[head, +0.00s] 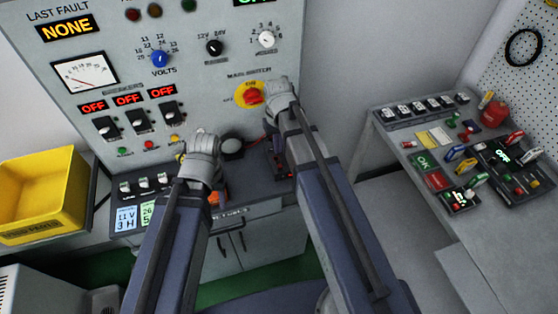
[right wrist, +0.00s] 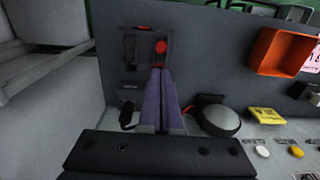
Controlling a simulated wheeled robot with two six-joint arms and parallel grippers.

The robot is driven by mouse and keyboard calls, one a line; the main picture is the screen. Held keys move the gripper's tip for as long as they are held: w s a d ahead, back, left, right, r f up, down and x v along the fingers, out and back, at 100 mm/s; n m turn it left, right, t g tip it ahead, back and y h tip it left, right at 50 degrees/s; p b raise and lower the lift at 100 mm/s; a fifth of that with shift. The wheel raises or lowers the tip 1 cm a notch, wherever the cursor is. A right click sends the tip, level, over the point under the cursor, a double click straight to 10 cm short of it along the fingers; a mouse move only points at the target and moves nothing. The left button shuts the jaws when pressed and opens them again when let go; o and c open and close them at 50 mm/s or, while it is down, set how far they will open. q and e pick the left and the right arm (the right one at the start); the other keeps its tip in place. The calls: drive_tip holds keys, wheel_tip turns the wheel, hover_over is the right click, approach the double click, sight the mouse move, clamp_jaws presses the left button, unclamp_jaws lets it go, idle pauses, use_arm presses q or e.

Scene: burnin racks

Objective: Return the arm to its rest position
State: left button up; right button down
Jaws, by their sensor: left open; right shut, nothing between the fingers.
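My right gripper (head: 279,160) is over the right end of the console, below and right of the main switch (head: 253,96). In the right wrist view its purple fingers (right wrist: 160,98) are together with nothing between them. They lie in front of a dark fixture (right wrist: 146,48) with a red button; I cannot tell whether they touch it. My left gripper (head: 203,160) is over the middle of the console, mostly hidden behind its own grey wrist. It is open.
The panel has a blue volts knob (head: 160,58) and several switches under red OFF displays. A yellow bin (head: 45,195) stands at left. A bench (head: 405,150) with small parts stands at right.

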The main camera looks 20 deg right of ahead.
drive_tip(key=shift+s+a, duration=0.2)
drive_tip(key=s+a+n+h, duration=0.1)
drive_tip(key=s+a+n, duration=0.2)
drive_tip(key=s+a, duration=0.7)
drive_tip(key=s, duration=0.4)
